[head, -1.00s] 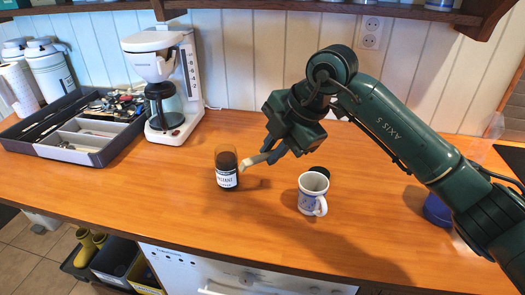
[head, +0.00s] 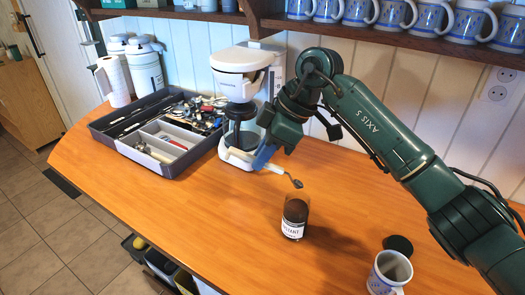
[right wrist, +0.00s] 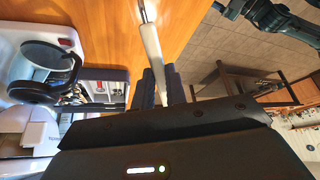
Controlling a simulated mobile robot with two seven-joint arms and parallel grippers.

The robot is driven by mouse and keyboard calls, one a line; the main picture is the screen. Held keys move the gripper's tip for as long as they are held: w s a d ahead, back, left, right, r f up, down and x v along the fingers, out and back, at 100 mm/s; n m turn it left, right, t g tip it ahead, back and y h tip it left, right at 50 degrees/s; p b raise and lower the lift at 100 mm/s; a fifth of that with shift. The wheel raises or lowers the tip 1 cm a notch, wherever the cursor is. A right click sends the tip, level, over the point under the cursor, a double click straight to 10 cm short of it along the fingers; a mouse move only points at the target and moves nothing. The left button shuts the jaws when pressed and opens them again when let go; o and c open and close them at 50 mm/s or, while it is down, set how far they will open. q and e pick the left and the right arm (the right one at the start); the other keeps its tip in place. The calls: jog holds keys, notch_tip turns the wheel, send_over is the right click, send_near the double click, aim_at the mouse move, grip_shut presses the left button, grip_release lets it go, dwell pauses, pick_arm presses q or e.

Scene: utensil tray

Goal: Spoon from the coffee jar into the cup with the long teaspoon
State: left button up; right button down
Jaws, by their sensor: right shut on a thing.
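The coffee jar (head: 295,217) is glass with dark contents and a white label, upright and open on the counter. The cup (head: 386,277), white with blue marks, stands upright to its right, near the bottom edge. My right gripper (head: 265,155) is left of and behind the jar, in front of the coffee maker. It is shut on the long teaspoon (head: 282,171) by its pale handle. The spoon's dark bowl (head: 297,183) points right, outside the jar, just above its rim in the picture. The handle also shows in the right wrist view (right wrist: 151,48). My left gripper is not in view.
A white coffee maker (head: 241,75) stands behind my gripper. A grey utensil tray (head: 122,148) is at the left. A black round lid (head: 398,244) lies behind the cup. Mugs (head: 390,12) line the shelf above. The front counter left of the jar is clear.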

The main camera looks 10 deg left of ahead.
aim_at(279, 167)
jog(key=shift+d+f+y, duration=0.4)
jog(key=shift+d+f, duration=0.1)
jog(key=shift+w+d+f+y+b, duration=0.15)
jog(key=shift+d+f+y+b, duration=0.3)
jog(key=shift+d+f+y, duration=0.4)
jog(key=shift+f+b, duration=0.5)
jog(key=shift+f, duration=0.05)
jog(key=shift+d+f+b, duration=0.1)
jog(key=shift+f+b, duration=0.65)
jog(key=shift+b, duration=0.1)
jog(key=shift+d+r, duration=0.15)
jog(key=shift+r, duration=0.05)
jog(key=shift+w+r+p, duration=0.1)
jog(key=shift+r+p, duration=0.3)
jog(key=shift+p, duration=0.15)
jog(key=shift+r+p, duration=1.15)
jog(key=shift+p, duration=0.05)
jog(key=shift+a+r, duration=0.15)
jog(key=shift+a, duration=0.2)
jog(key=shift+a+r+h, duration=0.2)
jog(key=shift+a+h, duration=0.45)
jog(key=shift+h, duration=0.4)
jog(key=shift+s+a+r+h, duration=0.15)
jog(key=shift+a+h, duration=0.3)
jog(key=shift+h, duration=0.1)
jog(key=shift+s+a+r+h, duration=0.1)
jog(key=shift+a+r+h, duration=0.05)
jog(key=shift+a+h, duration=0.35)
